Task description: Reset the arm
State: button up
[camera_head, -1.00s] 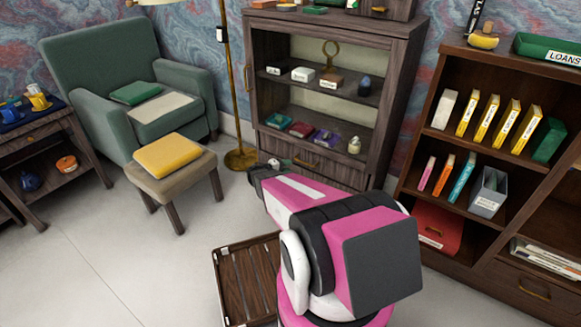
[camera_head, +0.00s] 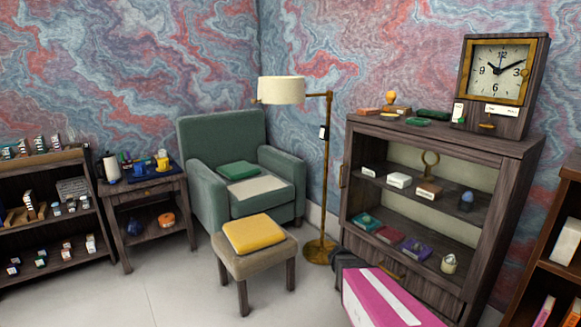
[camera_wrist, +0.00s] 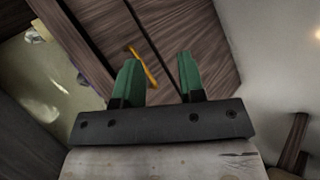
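My gripper shows in the wrist view (camera_wrist: 159,65) with its two green fingers apart and nothing between them. Behind the fingers is dark wood with a thin brass handle (camera_wrist: 141,66), some way off. In the head view only the pink and white part of my arm and its dark end show at the bottom, in front of the glass-fronted cabinet (camera_head: 520,165). The fingers themselves cannot be made out there, and the rest of the arm is below the frame.
A stool (camera_head: 262,266) with a yellow cushion (camera_head: 247,234) stands left of my arm, before a green armchair (camera_head: 199,180). A floor lamp (camera_head: 326,165) stands by the cabinet. A bookshelf (camera_head: 563,190) is at the right edge. Floor (camera_head: 180,290) is clear at lower left.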

jog(key=s+a+r+y, duration=0.9)
jog(key=s+a, duration=0.1)
jog(key=a, duration=0.2)
jog(key=shift+m, duration=0.4)
